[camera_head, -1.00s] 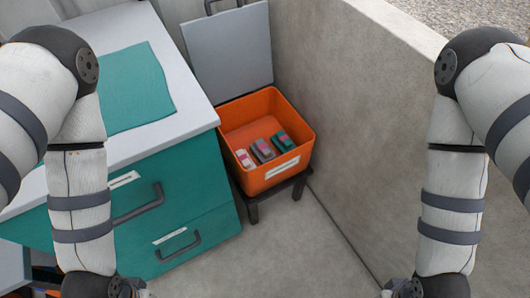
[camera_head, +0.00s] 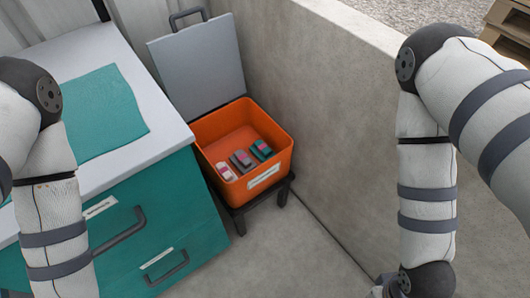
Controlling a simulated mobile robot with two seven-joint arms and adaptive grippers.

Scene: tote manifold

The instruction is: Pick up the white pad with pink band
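The white pad with pink band (camera_head: 226,171) lies in the orange tote (camera_head: 274,173), leftmost of three pads. A grey pad with a pink band (camera_head: 241,161) lies in the middle, and a teal pad with a pink band (camera_head: 262,149) lies to the right. The tote's grey lid stands open behind it. My arms come in at the left and right edges. Neither gripper's fingers show; both are below the frame, away from the tote.
The tote sits on a low dark stand (camera_head: 283,193). A teal drawer cabinet (camera_head: 170,220) with a pale top and a teal mat (camera_head: 105,112) stands to its left. A concrete wall (camera_head: 330,110) runs along the right. Floor in front is clear.

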